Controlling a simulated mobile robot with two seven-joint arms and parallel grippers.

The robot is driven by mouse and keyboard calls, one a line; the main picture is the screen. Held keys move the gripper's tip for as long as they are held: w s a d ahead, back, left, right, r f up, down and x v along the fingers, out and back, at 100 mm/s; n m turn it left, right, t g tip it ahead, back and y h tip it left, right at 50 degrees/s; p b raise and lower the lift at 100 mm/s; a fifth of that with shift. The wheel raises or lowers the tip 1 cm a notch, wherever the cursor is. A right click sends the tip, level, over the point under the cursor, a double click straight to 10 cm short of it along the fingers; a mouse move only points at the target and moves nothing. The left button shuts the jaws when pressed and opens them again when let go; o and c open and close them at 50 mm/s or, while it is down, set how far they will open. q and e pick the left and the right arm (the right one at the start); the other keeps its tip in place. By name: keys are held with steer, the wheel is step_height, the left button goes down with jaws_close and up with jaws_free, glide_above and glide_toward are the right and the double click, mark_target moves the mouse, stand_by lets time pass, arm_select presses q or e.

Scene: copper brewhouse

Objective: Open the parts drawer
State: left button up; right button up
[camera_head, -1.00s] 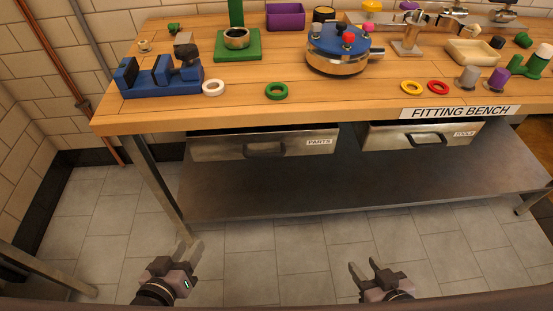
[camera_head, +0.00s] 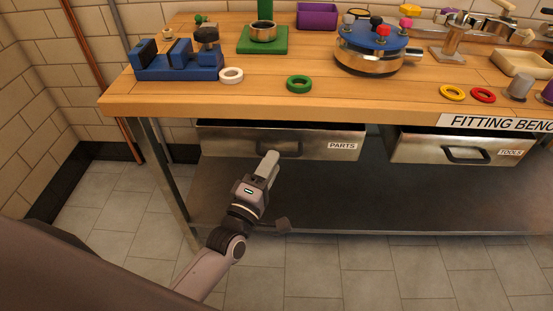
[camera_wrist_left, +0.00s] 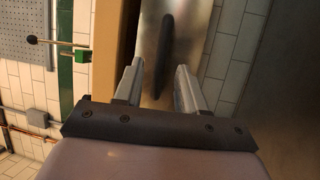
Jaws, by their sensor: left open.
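The parts drawer (camera_head: 225,142) is a steel drawer labelled PARTS under the bench top, and it looks shut. Its dark handle (camera_head: 290,149) is partly hidden behind my left gripper (camera_head: 271,167) in the head view. In the left wrist view the handle (camera_wrist_left: 165,55) lies ahead of my left gripper (camera_wrist_left: 157,82), roughly in line with the gap between the two fingers. The fingers are apart and nothing is held. I cannot tell whether they have reached around the handle. My right gripper is not clearly in view; a small dark part shows below the left wrist.
The tools drawer (camera_head: 415,148) is to the right. The wooden bench top (camera_head: 200,100) overhangs the drawers and carries a blue block fixture (camera_head: 178,72), a white ring (camera_head: 231,75) and a green ring (camera_head: 299,84). A lower shelf (camera_head: 330,200) lies below.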

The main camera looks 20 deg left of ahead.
arm_select(q)
steer(key=shift+x, duration=1.25)
arm_select(e)
steer(key=shift+f, duration=0.1)
arm_select(q)
jaws_close()
